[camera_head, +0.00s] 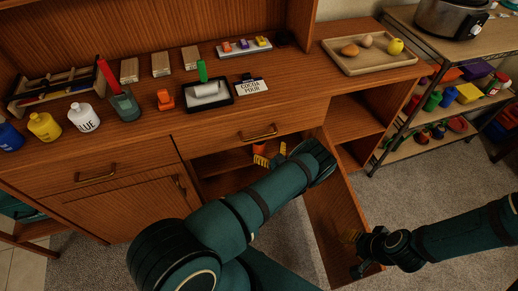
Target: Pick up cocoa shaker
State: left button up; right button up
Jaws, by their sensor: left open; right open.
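I cannot make out a cocoa shaker for certain. Orange-yellow items (262,155) show inside the compartment, partly behind the arm. My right gripper (362,254) is open and empty, at the lower edge of the open cabinet door (325,207).
Glue (85,118), a yellow bottle (44,127), a glass cup (125,105) and an orange object (165,99) stand on the cabinet top. A wooden tray (375,62) with food is at the right. A shelf rack (440,112) stands beyond. Carpet (425,187) is clear between rack and door.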

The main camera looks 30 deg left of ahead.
aim_at(263, 143)
pick_arm(q)
jog(key=shift+b+x, duration=0.45)
jog(key=shift+x, duration=3.15)
jog(key=shift+s, duration=0.1)
jog(key=c, duration=1.4)
